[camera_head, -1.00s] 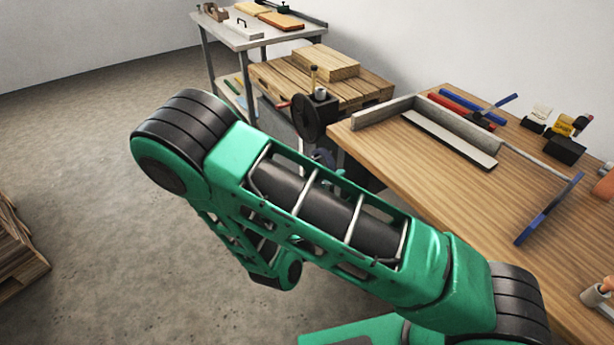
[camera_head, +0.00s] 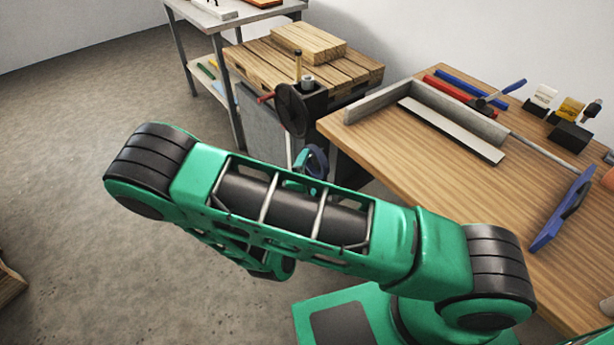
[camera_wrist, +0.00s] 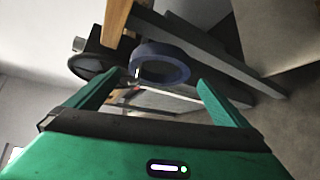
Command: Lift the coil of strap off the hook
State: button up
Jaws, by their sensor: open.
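The coil of strap is a blue-violet ring (camera_wrist: 163,64) in the wrist view, just ahead of my gripper and centred between its fingers. It hangs by the dark cart; a thin light rod shows at its left side, but I cannot make out the hook clearly. In the head view the coil (camera_head: 317,161) is partly seen beyond my arm, below the black disc. My gripper (camera_wrist: 157,88) is open, with one green finger on each side and nothing between them. The coil looks beyond the fingertips. In the head view my arm hides most of the gripper.
A black disc (camera_head: 292,110) on the cart is close to the coil on the left. A wooden workbench (camera_head: 480,190) stands to the right, its near corner close by. A slatted wooden top with a board (camera_head: 308,44) lies behind.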

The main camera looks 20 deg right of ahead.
aim_at(312, 171)
jog(key=x, duration=0.8)
jog(key=shift+w+a, duration=0.2)
jog(key=c, duration=1)
jog(key=shift+o, duration=0.8)
jog(key=shift+c, duration=0.4)
jog(key=shift+r, duration=1.05)
jog(key=shift+a, duration=0.15)
jog(key=s+a, duration=0.4)
jog(key=a, duration=0.6)
